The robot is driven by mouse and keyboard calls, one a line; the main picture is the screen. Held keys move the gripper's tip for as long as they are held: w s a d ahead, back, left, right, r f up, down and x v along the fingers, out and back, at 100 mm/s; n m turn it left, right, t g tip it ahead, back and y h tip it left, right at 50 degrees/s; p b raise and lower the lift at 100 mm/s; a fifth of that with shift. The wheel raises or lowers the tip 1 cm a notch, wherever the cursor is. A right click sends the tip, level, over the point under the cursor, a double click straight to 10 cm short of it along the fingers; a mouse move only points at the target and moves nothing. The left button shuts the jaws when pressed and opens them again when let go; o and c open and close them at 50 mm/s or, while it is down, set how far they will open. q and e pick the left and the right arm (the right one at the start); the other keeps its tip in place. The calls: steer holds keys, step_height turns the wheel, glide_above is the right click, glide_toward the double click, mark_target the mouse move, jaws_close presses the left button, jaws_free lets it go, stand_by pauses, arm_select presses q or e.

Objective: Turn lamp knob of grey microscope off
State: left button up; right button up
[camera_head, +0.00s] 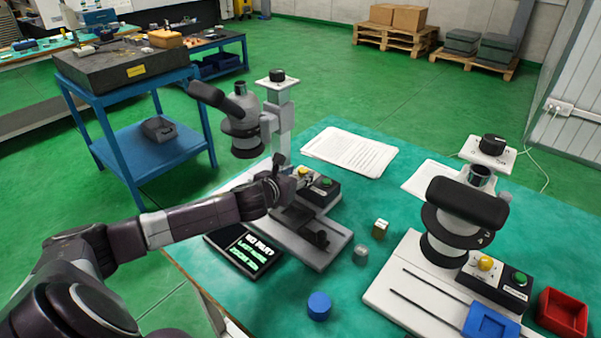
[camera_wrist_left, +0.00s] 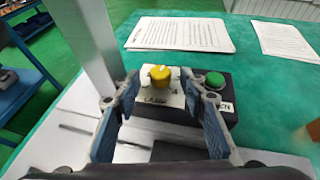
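The grey microscope (camera_head: 243,118) stands on the green table, left of centre in the head view. At the foot of its column is a black control box (camera_head: 318,194). The yellow lamp knob (camera_wrist_left: 160,74) sits on the box's light plate, marked LAMP, with a green button (camera_wrist_left: 215,79) to its right. The knob also shows small in the head view (camera_head: 303,171). My left gripper (camera_wrist_left: 160,88) is open and empty, facing the knob, which shows between its fingertips. I cannot tell whether they touch it. My right gripper is in neither view.
A white microscope (camera_head: 410,277) with its own yellow knob and green button stands at right. Papers (camera_head: 349,153) lie behind. A dark display (camera_head: 243,249), blue cap (camera_head: 319,306), small brass block (camera_head: 380,228) and red tray (camera_head: 562,314) are also on the table.

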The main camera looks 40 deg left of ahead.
arm_select(q)
steer(key=shift+w+a+f, duration=0.1)
steer(key=shift+w+f, duration=0.15)
steer(key=shift+w, duration=0.35)
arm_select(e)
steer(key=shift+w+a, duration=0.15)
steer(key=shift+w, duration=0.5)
arm_select(q)
steer(key=shift+c, duration=0.3)
jaws_close()
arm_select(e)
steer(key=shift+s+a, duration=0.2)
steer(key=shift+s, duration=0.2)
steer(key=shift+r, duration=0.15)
